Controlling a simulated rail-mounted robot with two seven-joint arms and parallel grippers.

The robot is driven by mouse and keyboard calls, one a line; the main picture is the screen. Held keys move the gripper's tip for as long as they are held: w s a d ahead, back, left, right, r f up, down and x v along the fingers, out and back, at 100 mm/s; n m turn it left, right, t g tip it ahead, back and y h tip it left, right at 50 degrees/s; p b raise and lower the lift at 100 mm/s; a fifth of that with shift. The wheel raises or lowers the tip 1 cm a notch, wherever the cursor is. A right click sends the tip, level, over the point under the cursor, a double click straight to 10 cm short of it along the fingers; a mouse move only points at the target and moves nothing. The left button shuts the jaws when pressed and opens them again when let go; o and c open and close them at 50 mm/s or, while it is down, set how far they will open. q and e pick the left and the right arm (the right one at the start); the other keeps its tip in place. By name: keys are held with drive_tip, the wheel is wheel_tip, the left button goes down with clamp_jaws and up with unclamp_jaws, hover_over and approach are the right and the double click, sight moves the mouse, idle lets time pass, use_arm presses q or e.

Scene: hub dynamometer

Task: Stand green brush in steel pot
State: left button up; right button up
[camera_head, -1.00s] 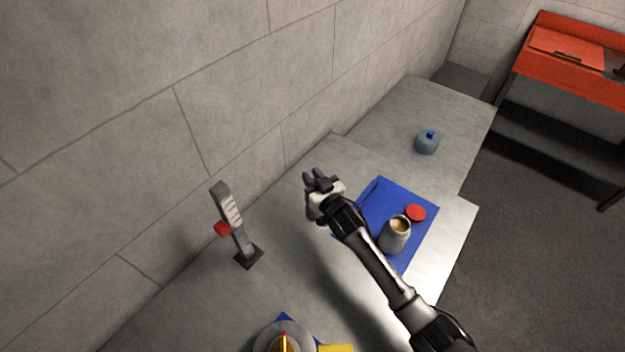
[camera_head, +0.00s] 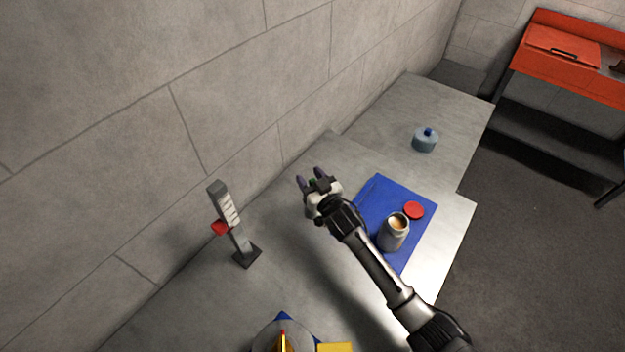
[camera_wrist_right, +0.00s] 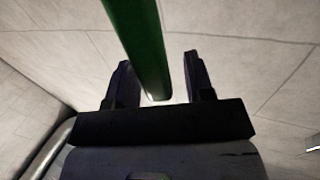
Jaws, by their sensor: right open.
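The green brush shows in the right wrist view as a green handle (camera_wrist_right: 142,40). Its rounded end lies between the fingers of my right gripper (camera_wrist_right: 158,65), which are apart with gaps beside the handle. The rest of the brush is out of that view. In the head view my right gripper (camera_head: 311,179) is over the grey bench, left of the blue mat, with only a speck of green between its fingers. The steel pot (camera_head: 391,238) stands upright on the mat, to the right of my gripper, with an orange-brown inside. My left gripper is not in view.
A red disc (camera_head: 414,211) lies on the blue mat (camera_head: 415,247) by the pot. A grey post with a red part (camera_head: 229,220) stands left, near the wall. Yellow and grey items are at the bottom edge.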

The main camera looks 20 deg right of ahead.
use_arm(q)
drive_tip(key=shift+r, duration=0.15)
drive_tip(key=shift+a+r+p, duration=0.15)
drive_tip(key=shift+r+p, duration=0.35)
drive_tip(key=shift+p, duration=0.15)
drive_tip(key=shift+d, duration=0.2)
use_arm(e)
drive_tip(key=s+d, duration=0.2)
drive_tip(key=s, duration=1)
drive_tip(key=shift+r, duration=0.15)
